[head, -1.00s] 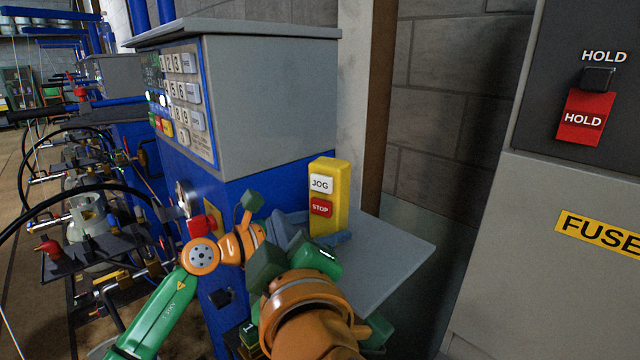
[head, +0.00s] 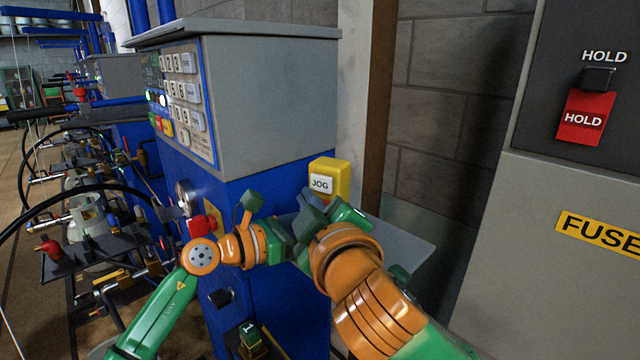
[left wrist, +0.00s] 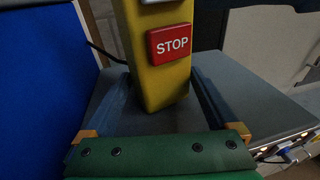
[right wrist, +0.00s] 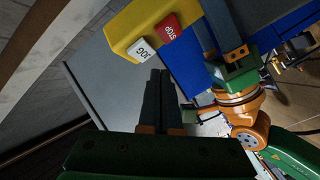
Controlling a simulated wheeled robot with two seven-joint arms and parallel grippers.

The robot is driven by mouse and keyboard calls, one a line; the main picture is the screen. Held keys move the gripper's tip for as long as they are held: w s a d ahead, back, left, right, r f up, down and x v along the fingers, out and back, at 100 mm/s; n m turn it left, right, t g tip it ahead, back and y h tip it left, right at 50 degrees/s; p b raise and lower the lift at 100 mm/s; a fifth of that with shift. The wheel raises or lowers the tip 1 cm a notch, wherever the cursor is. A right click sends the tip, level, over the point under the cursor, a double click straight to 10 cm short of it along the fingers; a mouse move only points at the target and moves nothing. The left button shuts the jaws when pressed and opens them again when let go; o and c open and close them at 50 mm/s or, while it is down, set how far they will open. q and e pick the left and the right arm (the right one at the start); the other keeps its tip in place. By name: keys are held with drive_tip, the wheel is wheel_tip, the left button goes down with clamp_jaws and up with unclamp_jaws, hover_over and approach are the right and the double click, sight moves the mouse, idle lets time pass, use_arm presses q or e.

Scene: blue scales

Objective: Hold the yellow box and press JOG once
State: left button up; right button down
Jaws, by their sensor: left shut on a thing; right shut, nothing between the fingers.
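The yellow box (head: 328,168) stands upright on a grey shelf beside the blue cabinet. Its white JOG button (head: 321,184) shows in the head view; the red STOP button shows in the left wrist view (left wrist: 171,44). My left gripper (left wrist: 162,88) is shut on the lower part of the box, one finger on each side. My right gripper (right wrist: 163,85) is shut and empty, its fingertips close to the JOG button (right wrist: 139,50). A small gap seems to show there.
The grey shelf (head: 408,243) has bare room right of the box. The blue cabinet with a keypad (head: 180,95) stands at left. A grey panel with a red HOLD switch (head: 584,118) is at right. A block wall is behind.

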drive_tip(key=shift+w+d, duration=0.3)
drive_tip(key=shift+w, duration=0.2)
idle(1.7)
drive_tip(key=shift+w+d, duration=0.2)
drive_tip(key=shift+w, duration=0.25)
drive_tip(key=shift+w+d, duration=0.2)
drive_tip(key=shift+w, duration=0.15)
idle(0.6)
drive_tip(key=shift+s+a, duration=0.4)
drive_tip(key=shift+s, duration=0.35)
drive_tip(key=s, duration=0.1)
drive_tip(key=s+a, duration=0.1)
drive_tip(key=s, duration=0.1)
drive_tip(key=s+a, duration=0.1)
drive_tip(key=shift+s+a, duration=0.2)
drive_tip(key=shift+s, duration=0.05)
